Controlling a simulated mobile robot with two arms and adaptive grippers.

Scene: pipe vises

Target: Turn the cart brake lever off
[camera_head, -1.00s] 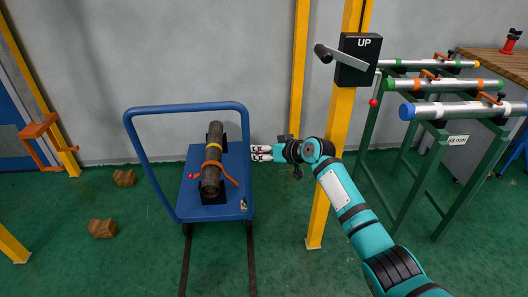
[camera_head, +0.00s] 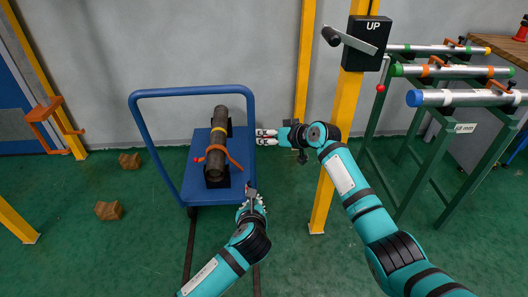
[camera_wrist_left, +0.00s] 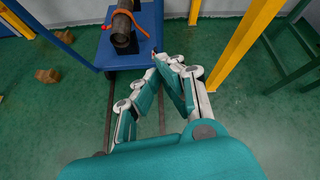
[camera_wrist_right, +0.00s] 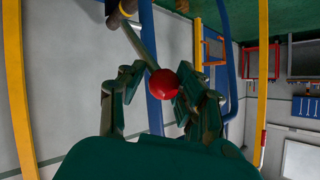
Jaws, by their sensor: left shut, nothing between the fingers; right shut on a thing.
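The blue cart (camera_head: 196,187) stands left of centre with a tall blue push handle (camera_head: 190,92). My left gripper (camera_head: 250,190) is shut and empty at the cart's front right corner, where the brake lever is mostly hidden by the fingers. In the left wrist view the left fingertips (camera_wrist_left: 158,60) lie just in front of that corner. In the right wrist view a red ball knob (camera_wrist_right: 163,83) lines up between the right fingers; its depth is unclear.
A brown pipe (camera_head: 220,125) is clamped on the cart. A yellow post (camera_head: 326,190) with an UP box (camera_head: 366,53) stands close to my right arm. Pipe racks (camera_head: 400,175) are at the right. Brown blocks (camera_head: 108,210) lie on the floor at left.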

